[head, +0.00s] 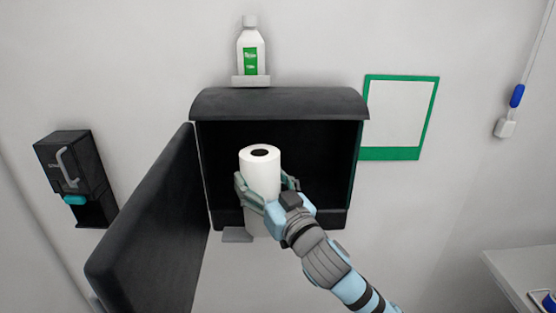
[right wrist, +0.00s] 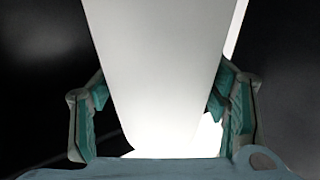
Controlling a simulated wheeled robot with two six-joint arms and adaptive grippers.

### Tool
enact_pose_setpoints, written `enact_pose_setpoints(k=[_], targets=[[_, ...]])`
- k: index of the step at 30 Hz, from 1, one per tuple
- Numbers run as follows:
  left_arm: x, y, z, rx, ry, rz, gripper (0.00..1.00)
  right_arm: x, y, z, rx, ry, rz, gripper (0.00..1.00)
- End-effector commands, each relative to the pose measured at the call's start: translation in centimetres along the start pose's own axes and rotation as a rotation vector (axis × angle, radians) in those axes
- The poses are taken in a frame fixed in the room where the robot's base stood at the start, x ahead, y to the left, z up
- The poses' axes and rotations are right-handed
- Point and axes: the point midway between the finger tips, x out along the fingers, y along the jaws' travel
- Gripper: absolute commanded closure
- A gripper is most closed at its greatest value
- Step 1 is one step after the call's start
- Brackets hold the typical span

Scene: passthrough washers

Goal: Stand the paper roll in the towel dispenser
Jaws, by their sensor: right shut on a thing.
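The white paper roll (head: 260,175) is upright in the head view, in front of the black towel dispenser (head: 280,103). The dispenser's door (head: 150,225) is swung open to the left, and its dark inside shows behind the roll. My right gripper (head: 264,188) is shut on the roll around its middle. The right wrist view shows the roll (right wrist: 165,70) between the two fingers (right wrist: 160,115). The roll's lower part is partly hidden by my gripper. I cannot tell whether the roll is inside the opening or just before it. My left gripper is not in view.
A white bottle (head: 251,50) with a green label stands on a small ledge above the dispenser. A black soap dispenser (head: 75,170) hangs at left. A green-framed board (head: 400,118) is at right. A white counter (head: 520,268) is at lower right.

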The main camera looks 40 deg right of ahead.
Motion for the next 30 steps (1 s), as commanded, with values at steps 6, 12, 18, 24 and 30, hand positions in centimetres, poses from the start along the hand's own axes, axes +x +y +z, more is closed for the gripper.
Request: enact_pose_setpoints(k=[6,12,18,24,30], targets=[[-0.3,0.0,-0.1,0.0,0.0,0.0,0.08,1.2,4.8,-1.7,-0.045,0.029,0.213,0.72],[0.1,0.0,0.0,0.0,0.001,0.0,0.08,2.2,5.6,-1.4,-0.052,0.038,0.223,0.72],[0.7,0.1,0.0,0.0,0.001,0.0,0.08,4.3,6.8,-0.9,-0.053,0.037,0.223,0.72],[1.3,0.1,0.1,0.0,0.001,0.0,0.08,6.6,8.2,-0.5,-0.052,0.037,0.222,0.72],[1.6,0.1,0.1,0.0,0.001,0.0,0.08,8.6,9.3,-0.1,-0.052,0.036,0.221,0.72]])
